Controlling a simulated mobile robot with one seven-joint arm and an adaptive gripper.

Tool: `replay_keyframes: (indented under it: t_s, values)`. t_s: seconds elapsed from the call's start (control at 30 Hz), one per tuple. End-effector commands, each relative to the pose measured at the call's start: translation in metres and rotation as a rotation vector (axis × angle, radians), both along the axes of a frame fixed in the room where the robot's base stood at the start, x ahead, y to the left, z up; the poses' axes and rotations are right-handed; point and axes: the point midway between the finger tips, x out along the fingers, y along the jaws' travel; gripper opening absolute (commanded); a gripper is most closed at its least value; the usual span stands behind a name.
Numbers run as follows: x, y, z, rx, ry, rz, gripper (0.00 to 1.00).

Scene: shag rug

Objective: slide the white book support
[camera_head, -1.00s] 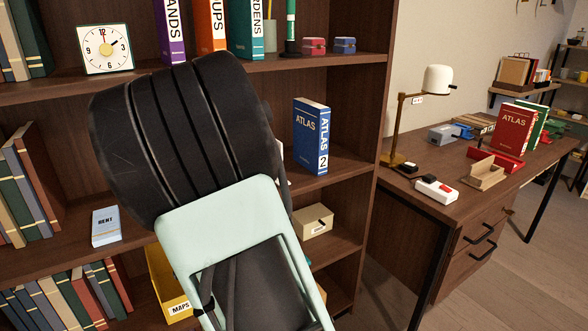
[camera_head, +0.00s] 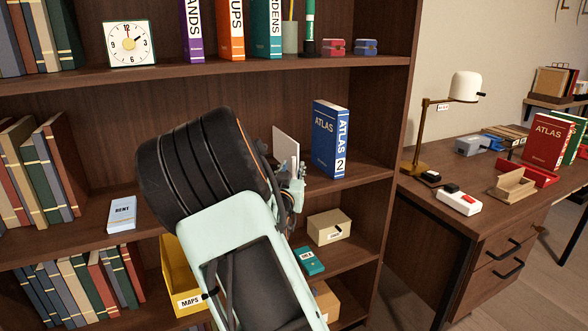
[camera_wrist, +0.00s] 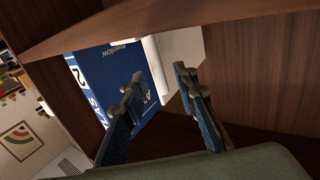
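The white book support (camera_head: 284,141) stands upright on the middle shelf, left of the blue atlas marked 2 (camera_head: 329,140). My arm hides its lower part in the head view. In the wrist view the white support (camera_wrist: 186,50) shows as a pale panel and edge beside the blue atlas (camera_wrist: 105,68), beyond my fingers. My gripper (camera_wrist: 158,80) is open and empty, with its two fingers apart. One finger overlaps the atlas in the picture and the other overlaps the support's lower right; I cannot tell whether either touches. In the head view my gripper (camera_head: 293,181) is at the shelf, just in front of the support.
A small blue RENT box (camera_head: 122,214) lies left on the same shelf, beside leaning books (camera_head: 40,172). The upper shelf (camera_head: 215,69) is above, and the shelf's right upright (camera_head: 397,140) stands past the atlas. A cream box (camera_head: 329,227) sits below.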

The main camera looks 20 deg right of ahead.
Motion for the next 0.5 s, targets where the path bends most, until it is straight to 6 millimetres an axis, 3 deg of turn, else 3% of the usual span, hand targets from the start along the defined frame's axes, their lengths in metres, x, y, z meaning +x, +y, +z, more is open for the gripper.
replay_keyframes:
  t_s: [0.2, 0.5]
  values:
    - [0.019, -0.012, -0.001, 0.000, 0.000, -0.001, 0.27]
    - [0.024, -0.015, 0.000, 0.001, -0.001, 0.000, 0.27]
